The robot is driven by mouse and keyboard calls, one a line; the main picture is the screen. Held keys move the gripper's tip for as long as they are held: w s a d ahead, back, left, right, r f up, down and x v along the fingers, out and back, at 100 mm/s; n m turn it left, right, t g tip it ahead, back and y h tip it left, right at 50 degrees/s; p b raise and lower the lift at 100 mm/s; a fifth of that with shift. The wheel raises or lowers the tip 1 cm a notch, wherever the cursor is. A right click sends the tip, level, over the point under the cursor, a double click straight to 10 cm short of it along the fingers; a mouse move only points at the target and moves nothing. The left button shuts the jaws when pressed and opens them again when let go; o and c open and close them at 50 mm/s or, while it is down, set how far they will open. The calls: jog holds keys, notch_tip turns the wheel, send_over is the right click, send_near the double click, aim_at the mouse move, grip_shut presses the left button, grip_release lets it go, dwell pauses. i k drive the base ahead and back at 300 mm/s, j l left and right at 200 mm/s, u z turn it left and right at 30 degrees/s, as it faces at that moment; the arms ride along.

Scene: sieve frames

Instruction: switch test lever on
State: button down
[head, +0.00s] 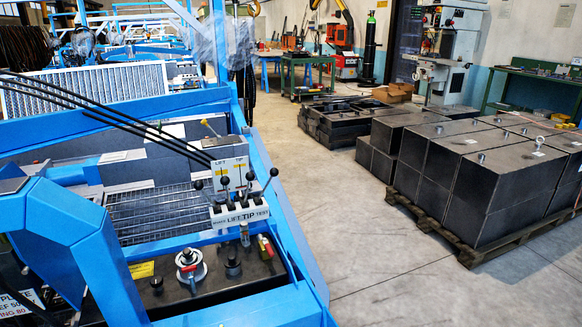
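A lever block (229,170) stands on the near end of the blue machine at left centre. Several thin levers with black knobs rise above the strip. The rightmost, above the word TEST, is the test lever (268,183); it leans up and to the right. The levers beside it stand at differing tilts. I cannot tell from this view whether the test lever is on or off. My gripper is not in view.
Black hoses (110,105) run to the lever block from the upper left. Blue frame beams (75,235) surround it. A filler cap (190,268) sits below. Open concrete floor (345,230) lies to the right, then dark metal blocks (480,190) on a wooden pallet (465,250).

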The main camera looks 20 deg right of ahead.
aim_at(274, 172)
jog(key=l+u, duration=0.1)
jog(key=l, duration=2)
jog(key=i+l, duration=0.1)
jog(key=l, duration=0.45)
jog(key=i+l, duration=0.15)
jog(key=l, duration=0.35)
jog(key=i+l, duration=0.3)
jog(key=l, duration=0.15)
jog(key=i+l+u, duration=0.15)
jog(key=i+l, duration=0.45)
jog(key=i, duration=0.2)
